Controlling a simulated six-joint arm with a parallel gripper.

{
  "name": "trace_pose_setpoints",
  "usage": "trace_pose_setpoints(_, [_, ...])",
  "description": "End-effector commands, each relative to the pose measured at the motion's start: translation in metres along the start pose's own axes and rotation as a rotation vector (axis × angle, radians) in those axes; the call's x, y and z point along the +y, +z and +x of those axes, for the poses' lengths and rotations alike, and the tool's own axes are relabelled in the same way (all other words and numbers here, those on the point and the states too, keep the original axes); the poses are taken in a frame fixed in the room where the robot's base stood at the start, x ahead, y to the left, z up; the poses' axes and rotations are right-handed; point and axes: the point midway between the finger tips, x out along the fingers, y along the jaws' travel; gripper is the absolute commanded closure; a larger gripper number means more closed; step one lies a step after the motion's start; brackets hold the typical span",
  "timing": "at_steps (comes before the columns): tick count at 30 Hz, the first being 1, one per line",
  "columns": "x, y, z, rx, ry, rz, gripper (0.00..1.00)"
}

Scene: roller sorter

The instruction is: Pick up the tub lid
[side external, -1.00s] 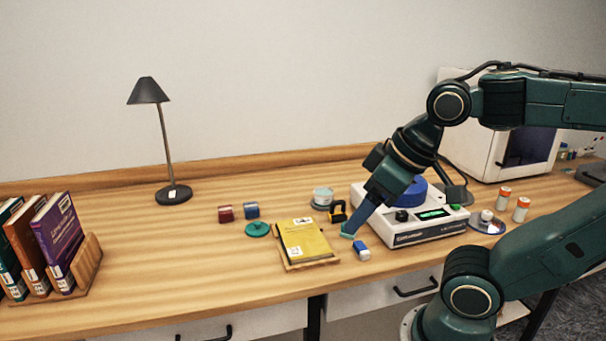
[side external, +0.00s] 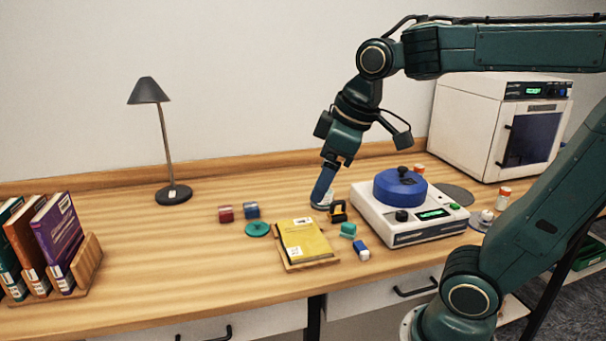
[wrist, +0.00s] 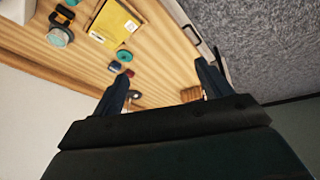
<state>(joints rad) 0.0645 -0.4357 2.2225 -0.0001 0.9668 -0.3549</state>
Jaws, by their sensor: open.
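A flat round teal lid-like disc (side external: 257,230) lies on the desk left of the yellow book; it also shows in the wrist view (wrist: 124,56). A small clear tub (side external: 328,203) with a pale top stands behind the book, partly hidden by my gripper; the wrist view shows it too (wrist: 59,38). I cannot tell for sure which of these is the tub lid. My gripper (side external: 319,203) points down and overlaps the tub in the side view. In the wrist view my gripper (wrist: 160,85) has its fingers apart with nothing between them.
A yellow book (side external: 303,240), a black-and-yellow clamp-like item (side external: 338,211), a teal block (side external: 348,230) and a blue-and-white block (side external: 362,253) lie nearby. A white machine (side external: 410,225) with a blue top stands right. Red (side external: 225,214) and blue (side external: 251,210) cylinders sit left.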

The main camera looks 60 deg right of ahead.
Motion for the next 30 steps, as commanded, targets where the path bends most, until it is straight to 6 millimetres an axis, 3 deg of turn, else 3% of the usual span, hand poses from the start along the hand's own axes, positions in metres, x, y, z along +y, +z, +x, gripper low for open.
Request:
trace_pose_setpoints(14, [0.061, -0.083, 0.040, -0.119, -0.045, -0.334, 0.23])
trace_pose_setpoints(23, [0.102, -0.122, 0.085, -0.178, -0.100, -0.544, 0.23])
trace_pose_setpoints(30, [0.136, -0.144, 0.130, -0.216, -0.158, -0.710, 0.23])
